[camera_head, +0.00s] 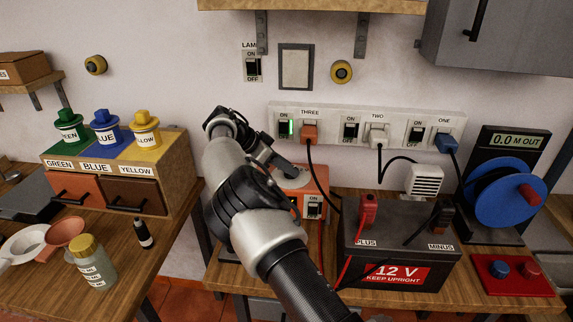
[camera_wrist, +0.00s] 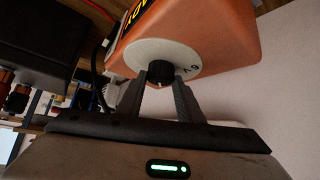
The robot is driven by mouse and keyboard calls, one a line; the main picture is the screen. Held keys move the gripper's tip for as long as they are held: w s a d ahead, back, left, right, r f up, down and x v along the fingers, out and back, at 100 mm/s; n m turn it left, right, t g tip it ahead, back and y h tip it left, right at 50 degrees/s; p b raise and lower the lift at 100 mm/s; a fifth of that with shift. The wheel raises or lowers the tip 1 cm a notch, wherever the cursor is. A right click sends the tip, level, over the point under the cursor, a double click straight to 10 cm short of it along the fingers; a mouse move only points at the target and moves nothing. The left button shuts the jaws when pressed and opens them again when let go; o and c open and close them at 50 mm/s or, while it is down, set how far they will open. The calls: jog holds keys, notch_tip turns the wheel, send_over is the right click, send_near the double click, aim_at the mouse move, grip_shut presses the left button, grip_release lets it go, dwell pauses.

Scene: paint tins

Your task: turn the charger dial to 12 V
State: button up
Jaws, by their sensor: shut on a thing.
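The orange charger (camera_head: 318,183) stands on the bench behind my arm, left of the battery. In the wrist view its orange body (camera_wrist: 225,35) carries a round white dial plate (camera_wrist: 125,55) with a black knob (camera_wrist: 160,71) at its middle. A "6 V" mark shows beside the knob. The plate's other marks are hidden or unreadable, so I cannot tell the setting. My gripper (camera_wrist: 160,88) is shut on the knob, one finger on each side. In the head view my arm hides the knob and most of the charger's front.
A black 12 V battery (camera_head: 395,250) with red and black clamps stands right of the charger. Cables (camera_head: 322,170) hang from the socket strip (camera_head: 330,133) behind. A blue reel (camera_head: 497,195) stands at the right. A wooden drawer box (camera_head: 180,170) and jars stand at the left.

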jog(key=shift+s+f, duration=0.1)
jog(key=shift+f, duration=0.1)
jog(key=o, duration=1.1)
jog(key=shift+c, duration=0.2)
jog(key=shift+r, duration=0.1)
jog(key=shift+a+r, duration=0.3)
jog(key=shift+r, duration=0.05)
jog(key=p+v, duration=1.2)
jog(key=v, duration=0.4)
jog(key=shift+s+r+p, duration=0.15)
jog(key=shift+r+p, duration=0.05)
jog(key=shift+p, duration=0.2)
jog(key=shift+a+f, duration=0.1)
